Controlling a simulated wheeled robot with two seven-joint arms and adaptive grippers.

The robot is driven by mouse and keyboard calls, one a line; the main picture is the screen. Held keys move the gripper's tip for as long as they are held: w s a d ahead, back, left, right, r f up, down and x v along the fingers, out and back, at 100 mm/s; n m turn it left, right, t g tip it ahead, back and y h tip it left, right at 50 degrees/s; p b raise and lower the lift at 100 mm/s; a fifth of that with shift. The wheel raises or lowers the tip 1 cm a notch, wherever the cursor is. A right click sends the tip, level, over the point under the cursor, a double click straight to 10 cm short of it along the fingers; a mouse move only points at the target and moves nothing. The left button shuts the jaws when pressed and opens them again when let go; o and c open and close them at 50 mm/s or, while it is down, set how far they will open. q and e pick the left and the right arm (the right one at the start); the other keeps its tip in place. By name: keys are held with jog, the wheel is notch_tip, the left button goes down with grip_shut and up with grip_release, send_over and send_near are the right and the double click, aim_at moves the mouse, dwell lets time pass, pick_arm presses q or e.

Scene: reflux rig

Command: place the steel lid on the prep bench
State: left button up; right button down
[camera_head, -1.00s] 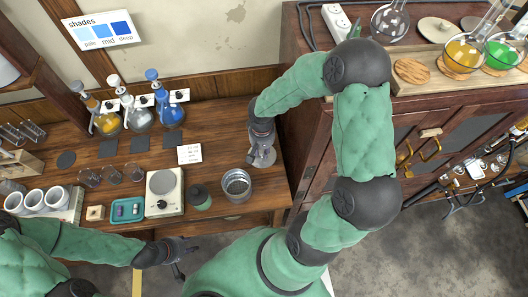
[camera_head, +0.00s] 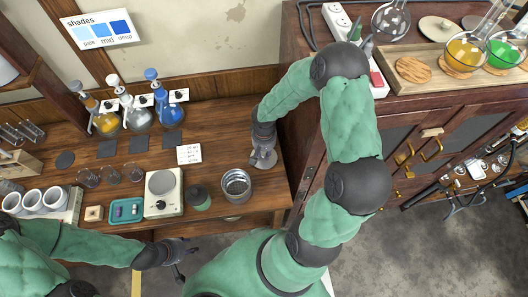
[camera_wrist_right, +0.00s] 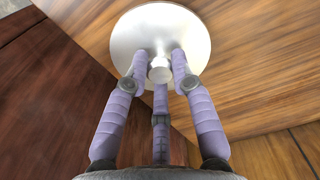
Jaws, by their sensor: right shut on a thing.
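The steel lid (camera_head: 266,163) is a round, shiny disc with a knob, at the right end of the wooden prep bench (camera_head: 222,128). In the right wrist view the lid (camera_wrist_right: 195,45) lies flat over the wood near the bench edge; I cannot tell whether it touches. My right gripper (camera_head: 263,150) is above the lid, and in the right wrist view its three fingers (camera_wrist_right: 160,78) are shut around the knob. My left gripper (camera_head: 184,260) is in front of the bench, its fingers apart and empty.
A metal pot (camera_head: 236,184) and a dark green jar (camera_head: 199,197) stand left of the lid. A dark cabinet (camera_head: 302,100) rises close on the right.

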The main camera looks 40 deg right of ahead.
jog(key=c, duration=1)
grip_release()
jog(key=shift+f, duration=0.1)
jog(key=shift+c, duration=0.2)
jog(key=shift+r, duration=0.2)
notch_tip(320, 180, up, 12)
jog(key=p, duration=0.2)
